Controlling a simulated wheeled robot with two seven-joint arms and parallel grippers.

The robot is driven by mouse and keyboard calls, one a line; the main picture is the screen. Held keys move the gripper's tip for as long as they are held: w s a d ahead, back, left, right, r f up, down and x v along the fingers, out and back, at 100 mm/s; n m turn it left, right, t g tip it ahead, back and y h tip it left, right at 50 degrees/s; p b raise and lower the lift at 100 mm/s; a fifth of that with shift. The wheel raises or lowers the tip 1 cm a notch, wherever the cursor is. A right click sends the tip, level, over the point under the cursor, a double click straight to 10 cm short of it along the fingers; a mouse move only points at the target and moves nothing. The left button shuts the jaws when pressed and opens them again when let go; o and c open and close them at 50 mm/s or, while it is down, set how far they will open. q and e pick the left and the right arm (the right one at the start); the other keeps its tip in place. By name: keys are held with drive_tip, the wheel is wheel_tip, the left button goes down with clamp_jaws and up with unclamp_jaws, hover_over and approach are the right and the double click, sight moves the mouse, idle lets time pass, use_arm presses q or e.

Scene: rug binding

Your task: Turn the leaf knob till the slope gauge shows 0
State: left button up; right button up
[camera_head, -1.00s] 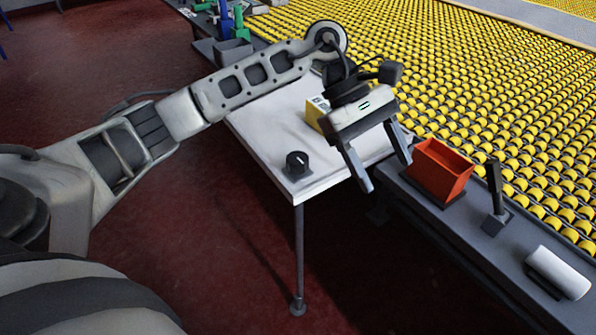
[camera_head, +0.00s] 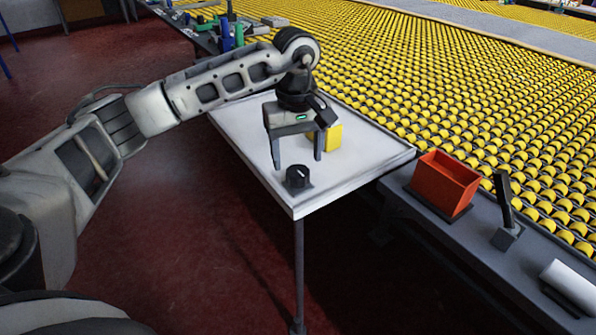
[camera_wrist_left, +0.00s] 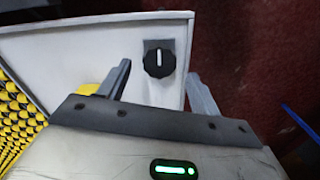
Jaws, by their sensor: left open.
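The black leaf knob (camera_head: 298,176) with a pale pointer line stands near the front corner of the white table leaf (camera_head: 350,176). It also shows in the left wrist view (camera_wrist_left: 158,59), its line roughly upright in that picture. My left gripper (camera_head: 297,163) is open and empty, fingers pointing down, just above and behind the knob. In the left wrist view the knob lies in line with the gap between the fingers (camera_wrist_left: 160,82), beyond their tips. A yellow box (camera_head: 333,138) stands on the leaf behind the gripper, partly hidden; I cannot read any gauge on it. My right gripper is not in view.
A red-orange open bin (camera_head: 444,182), a dark upright handle (camera_head: 504,202) and a white roll (camera_head: 570,288) sit on the grey rail at the right. A bed of yellow rollers (camera_head: 450,90) lies behind. The leaf's right part is clear.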

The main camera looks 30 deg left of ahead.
sight(298, 171)
use_arm(q)
drive_tip(key=shift+f, duration=2.4)
drive_tip(key=c, duration=1)
drive_tip(key=shift+n, duration=0.4)
